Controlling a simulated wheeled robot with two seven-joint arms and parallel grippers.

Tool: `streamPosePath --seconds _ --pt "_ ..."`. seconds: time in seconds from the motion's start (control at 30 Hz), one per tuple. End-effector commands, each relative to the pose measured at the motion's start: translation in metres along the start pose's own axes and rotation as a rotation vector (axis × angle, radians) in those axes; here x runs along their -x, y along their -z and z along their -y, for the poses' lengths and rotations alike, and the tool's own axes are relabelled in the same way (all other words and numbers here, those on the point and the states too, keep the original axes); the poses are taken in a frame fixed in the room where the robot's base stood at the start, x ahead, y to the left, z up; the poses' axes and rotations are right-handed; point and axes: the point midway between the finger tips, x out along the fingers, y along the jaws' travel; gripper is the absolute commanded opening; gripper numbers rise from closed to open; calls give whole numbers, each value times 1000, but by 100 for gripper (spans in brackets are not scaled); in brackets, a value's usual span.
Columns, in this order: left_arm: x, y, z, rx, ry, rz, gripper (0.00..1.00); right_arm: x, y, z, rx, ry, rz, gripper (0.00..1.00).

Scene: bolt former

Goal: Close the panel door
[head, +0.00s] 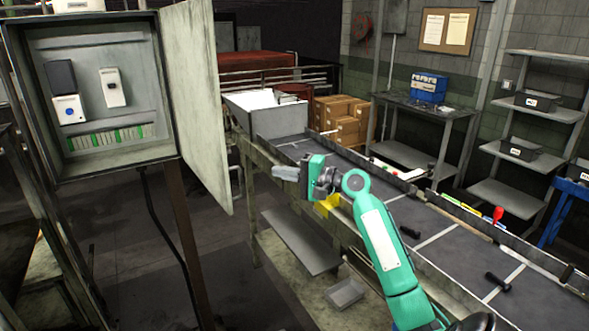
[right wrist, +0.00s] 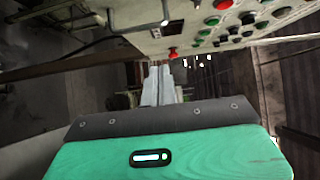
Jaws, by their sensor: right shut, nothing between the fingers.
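The panel door (head: 197,100) is a pale grey-green metal leaf that stands open on the right side of the electrical cabinet (head: 95,171). The cabinet's inside shows, with switches and a row of green and white terminals. My right gripper (head: 277,173) is to the right of the door and apart from it, over the near side of the conveyor. Its fingers point left toward the door and are shut and empty. In the right wrist view the closed fingers (right wrist: 158,84) show at the middle. My left gripper is not in view.
A long conveyor table (head: 440,245) with bolts and coloured tools runs along the right. A metal hopper (head: 268,118) sits at its far end. Shelves and a workbench stand behind. A panel with coloured buttons (right wrist: 223,22) shows in the right wrist view. Floor below the door is open.

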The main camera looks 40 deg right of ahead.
Motion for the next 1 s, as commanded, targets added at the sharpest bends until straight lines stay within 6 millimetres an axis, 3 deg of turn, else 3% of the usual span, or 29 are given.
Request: streamPosePath --seconds 0.03,0.17,0.3,0.53,1.0 --pt "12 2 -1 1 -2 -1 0 -12 0 6 -4 1 1 0" --pt "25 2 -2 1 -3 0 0 -40 0 6 -3 1 1 0" --pt "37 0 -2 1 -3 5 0 -54 -15 4 -2 0 0 0" --pt "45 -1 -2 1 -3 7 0 -66 -27 1 0 -1 -1 0" --pt "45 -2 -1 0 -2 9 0 -69 -29 -1 0 -1 -1 0"
